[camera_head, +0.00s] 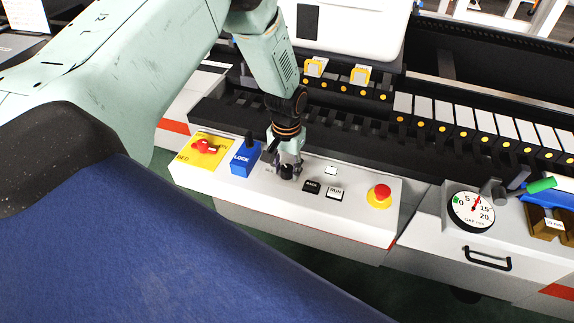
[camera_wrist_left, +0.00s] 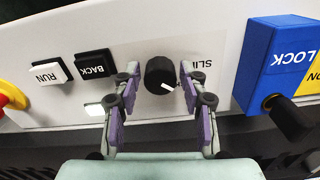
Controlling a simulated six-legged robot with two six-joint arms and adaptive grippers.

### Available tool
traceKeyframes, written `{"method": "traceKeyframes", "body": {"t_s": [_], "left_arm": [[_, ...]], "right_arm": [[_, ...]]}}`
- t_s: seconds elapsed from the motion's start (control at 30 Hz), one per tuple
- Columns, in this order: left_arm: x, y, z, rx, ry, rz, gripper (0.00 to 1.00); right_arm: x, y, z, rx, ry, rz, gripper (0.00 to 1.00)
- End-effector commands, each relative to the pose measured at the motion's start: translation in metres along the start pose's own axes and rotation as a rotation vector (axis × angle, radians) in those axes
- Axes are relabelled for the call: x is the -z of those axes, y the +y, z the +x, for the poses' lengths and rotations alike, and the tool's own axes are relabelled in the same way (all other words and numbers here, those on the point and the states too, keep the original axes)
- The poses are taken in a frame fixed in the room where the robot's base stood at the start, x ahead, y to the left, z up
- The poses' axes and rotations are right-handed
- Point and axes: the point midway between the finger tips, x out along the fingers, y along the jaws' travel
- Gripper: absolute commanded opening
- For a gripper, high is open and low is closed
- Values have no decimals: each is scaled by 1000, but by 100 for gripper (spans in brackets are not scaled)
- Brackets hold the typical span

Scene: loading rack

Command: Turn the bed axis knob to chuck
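The black round knob (camera_head: 287,172) sits on the white control panel (camera_head: 230,185). In the left wrist view the knob (camera_wrist_left: 159,73) has a white pointer mark aimed toward the lower right, and a partly hidden label starting "SLI" stands to its right. My left gripper (camera_head: 287,168) reaches down over the knob. In the left wrist view its two purple-grey fingers (camera_wrist_left: 160,80) stand on either side of the knob, with a visible gap on each side, so it is open. My right gripper is in neither view.
A blue LOCK block (camera_head: 244,161) with a black lever and a yellow BED plate (camera_head: 188,155) with a red switch (camera_head: 205,146) lie left of the knob. BACK (camera_head: 311,187) and RUN (camera_head: 335,193) buttons and a red emergency button (camera_head: 380,195) lie right.

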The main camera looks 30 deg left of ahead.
Motion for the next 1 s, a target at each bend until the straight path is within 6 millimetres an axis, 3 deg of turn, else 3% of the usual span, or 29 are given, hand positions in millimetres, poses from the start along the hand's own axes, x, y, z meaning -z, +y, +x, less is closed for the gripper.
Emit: {"method": "traceKeyframes", "body": {"t_s": [0.1,0.47,0.57,1.0], "left_arm": [[2,0,-1,0,5,-1,56],[4,0,-6,-1,11,-1,56],[5,0,-18,-1,13,-1,56],[3,0,-101,-1,10,-1,56]], "right_arm": [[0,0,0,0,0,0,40],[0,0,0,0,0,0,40],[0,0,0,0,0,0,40],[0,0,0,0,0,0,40]]}}
